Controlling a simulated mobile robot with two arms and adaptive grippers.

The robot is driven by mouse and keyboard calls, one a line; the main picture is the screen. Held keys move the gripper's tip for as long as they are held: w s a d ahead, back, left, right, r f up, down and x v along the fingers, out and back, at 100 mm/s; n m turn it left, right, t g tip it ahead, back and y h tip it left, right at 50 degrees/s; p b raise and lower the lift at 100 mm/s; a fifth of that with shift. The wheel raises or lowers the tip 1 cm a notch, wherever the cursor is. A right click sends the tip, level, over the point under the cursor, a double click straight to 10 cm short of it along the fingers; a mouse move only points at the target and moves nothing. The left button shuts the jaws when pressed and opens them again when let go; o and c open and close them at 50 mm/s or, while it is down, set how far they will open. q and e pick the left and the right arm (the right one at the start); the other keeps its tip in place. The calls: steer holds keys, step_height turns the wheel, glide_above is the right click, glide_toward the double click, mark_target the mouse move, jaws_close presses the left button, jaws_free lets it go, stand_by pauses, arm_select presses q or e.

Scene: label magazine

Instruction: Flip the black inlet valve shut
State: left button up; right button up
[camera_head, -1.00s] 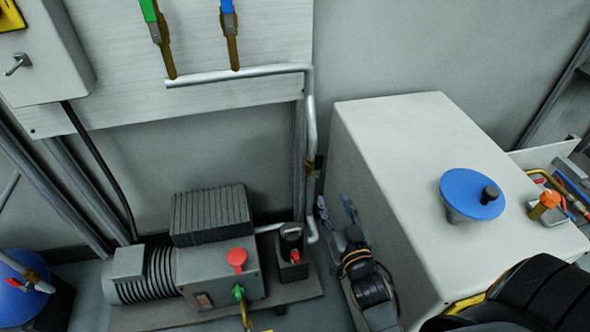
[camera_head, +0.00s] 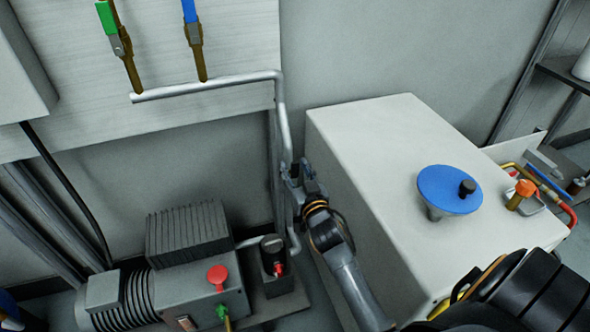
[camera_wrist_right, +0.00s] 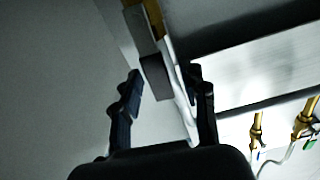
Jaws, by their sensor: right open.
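The black inlet valve's dark flat handle (camera_wrist_right: 156,76) shows in the right wrist view, on a brass body (camera_wrist_right: 155,14) along a pale pipe. My right gripper (camera_wrist_right: 165,84) is open, with one finger on each side of the handle. A gap shows between the left finger and the handle; whether the right finger touches anything is unclear. In the head view my right gripper (camera_head: 299,172) is at the vertical pipe (camera_head: 284,130), left of the white cabinet, and it covers the valve there. My left gripper is not in view.
The white cabinet (camera_head: 385,135), with a blue handwheel (camera_head: 447,188), stands close to the right of my right arm. A motor pump (camera_head: 190,285) with a red knob sits below left. Green (camera_head: 107,18) and blue (camera_head: 190,10) handled valves hang above left.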

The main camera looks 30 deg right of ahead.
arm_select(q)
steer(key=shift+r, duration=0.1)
arm_select(e)
steer(key=shift+w, duration=0.2)
steer(key=shift+c, duration=0.5)
jaws_close()
steer(key=shift+d, duration=0.1)
arm_select(q)
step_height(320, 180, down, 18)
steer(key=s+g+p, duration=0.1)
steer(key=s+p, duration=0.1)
steer(key=p, duration=0.3)
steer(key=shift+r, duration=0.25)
arm_select(e)
steer(key=shift+s+d+f+m, duration=0.2)
steer(key=shift+d+m, duration=0.35)
steer(key=shift+m, duration=0.65)
steer(key=shift+s+d+f+m, duration=0.2)
steer(key=shift+d+m, duration=0.4)
steer(key=shift+m, duration=0.6)
steer(key=shift+s+d+f+m, duration=0.1)
steer(key=shift+d+f+m, duration=0.35)
steer(key=shift+m, duration=0.75)
steer(key=shift+d+r, duration=0.1)
steer(key=shift+r, duration=0.05)
